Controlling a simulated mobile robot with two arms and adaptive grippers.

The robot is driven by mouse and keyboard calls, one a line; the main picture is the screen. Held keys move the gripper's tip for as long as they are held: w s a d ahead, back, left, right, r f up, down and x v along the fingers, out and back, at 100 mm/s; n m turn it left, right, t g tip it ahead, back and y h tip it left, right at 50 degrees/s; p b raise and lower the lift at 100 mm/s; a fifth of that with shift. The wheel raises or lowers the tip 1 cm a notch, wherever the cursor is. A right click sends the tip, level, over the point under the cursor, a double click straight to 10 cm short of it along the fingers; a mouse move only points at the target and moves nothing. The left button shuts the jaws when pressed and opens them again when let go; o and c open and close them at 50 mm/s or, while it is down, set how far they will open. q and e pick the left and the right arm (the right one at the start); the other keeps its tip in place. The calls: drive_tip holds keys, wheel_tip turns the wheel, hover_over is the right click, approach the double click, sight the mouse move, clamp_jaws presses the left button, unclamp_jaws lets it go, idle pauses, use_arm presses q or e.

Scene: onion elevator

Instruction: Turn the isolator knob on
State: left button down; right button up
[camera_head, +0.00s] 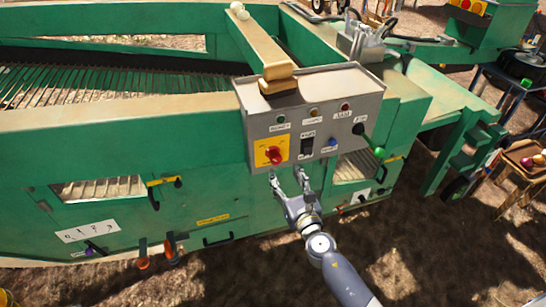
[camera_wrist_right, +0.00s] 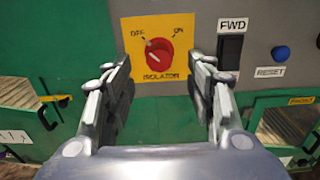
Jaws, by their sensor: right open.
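The red isolator knob (camera_head: 273,155) sits on a yellow plate (camera_head: 263,146) at the lower left of the grey control box (camera_head: 330,95). In the right wrist view the knob (camera_wrist_right: 159,57) is round and red, with OFF printed at its upper left, ON at its upper right and ISOLATOR below. A pale mark shows on its left part; I cannot tell exactly where it points. My right gripper (camera_head: 287,178) is open and empty, just below the knob in the head view. In the wrist view its fingers (camera_wrist_right: 160,75) stand apart, one either side of the knob, without visible contact.
Right of the knob are a black FWD switch (camera_wrist_right: 229,60), a blue reset button (camera_wrist_right: 281,53) and a green-tipped lever (camera_head: 379,152). The green machine body (camera_head: 120,215) with handles lies below and left. Open ground is in front.

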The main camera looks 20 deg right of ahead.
sight(277, 160)
drive_tip(key=w, duration=0.4)
drive_tip(key=w+b, duration=0.1)
drive_tip(key=w, duration=0.4)
drive_tip(key=shift+a, duration=0.2)
drive_tip(key=shift+s, duration=0.1)
drive_tip(key=c, duration=1.1)
